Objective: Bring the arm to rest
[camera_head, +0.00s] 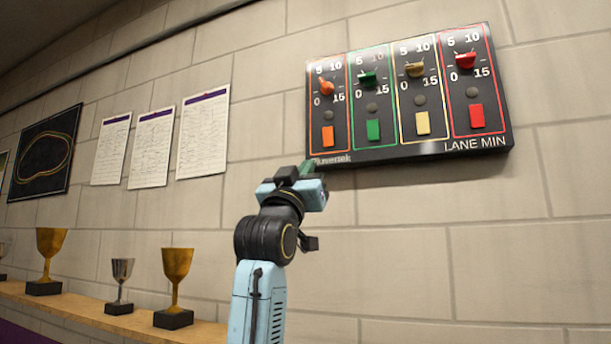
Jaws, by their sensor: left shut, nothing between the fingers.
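My left arm comes up from the bottom of the head view, light blue with a black wrist joint. My left gripper (306,169) is raised in front of the wall, just below the lower left corner of the black lane timer panel (385,152). It is shut and holds nothing. Its fingertips are small and partly hidden by the gripper body, and I cannot tell whether they touch the panel. The panel has an orange knob (326,87), a green knob (367,77), a yellow knob (414,70) and a red knob (465,60). My right gripper is not in view.
A wooden shelf (90,312) at the lower left bears several trophies, including a gold cup (177,265) and a silver cup (122,270). Paper sheets (203,133) and a black track picture (45,152) hang on the block wall. The wall right of my arm is bare.

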